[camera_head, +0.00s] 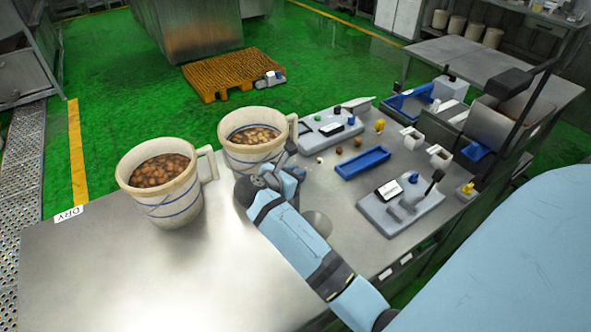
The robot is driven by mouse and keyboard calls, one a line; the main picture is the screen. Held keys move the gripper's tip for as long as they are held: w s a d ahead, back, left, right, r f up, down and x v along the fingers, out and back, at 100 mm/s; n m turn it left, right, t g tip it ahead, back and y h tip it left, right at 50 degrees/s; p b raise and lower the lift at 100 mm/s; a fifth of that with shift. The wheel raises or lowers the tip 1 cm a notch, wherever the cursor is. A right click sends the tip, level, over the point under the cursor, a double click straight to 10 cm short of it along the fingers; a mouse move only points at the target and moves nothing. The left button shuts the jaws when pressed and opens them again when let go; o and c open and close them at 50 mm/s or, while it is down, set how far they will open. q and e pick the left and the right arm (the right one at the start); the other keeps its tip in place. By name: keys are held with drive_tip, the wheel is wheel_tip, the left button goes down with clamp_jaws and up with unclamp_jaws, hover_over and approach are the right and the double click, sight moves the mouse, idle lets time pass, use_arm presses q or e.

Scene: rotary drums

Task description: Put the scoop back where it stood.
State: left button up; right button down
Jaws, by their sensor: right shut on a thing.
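Two cream jugs with blue bands stand at the back left of the steel table (110,270), both holding brown pieces. The left jug (160,205) is nearer me; the right jug (245,155) is beside it, its handle to the right. No separate hand scoop shows clearly, and I cannot tell whether the scoop is one of these jugs. My right gripper (291,150) is shut at the right jug's handle; its fingers are partly hidden. A round grey patch (320,222) shows on the table beside my right arm; I cannot tell what it is. My left gripper is not in view.
A blue tray (362,163) and two grey devices, one near (400,208) and one far (331,128), occupy the table's right part. Small white cups (411,138) and coloured pieces stand nearby. The table's front left is clear. A DRY label (69,214) marks the left edge.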

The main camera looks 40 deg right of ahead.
drive_tip(key=shift+f, duration=0.35)
idle(0.3)
unclamp_jaws()
idle(0.4)
drive_tip(key=shift+a, duration=0.1)
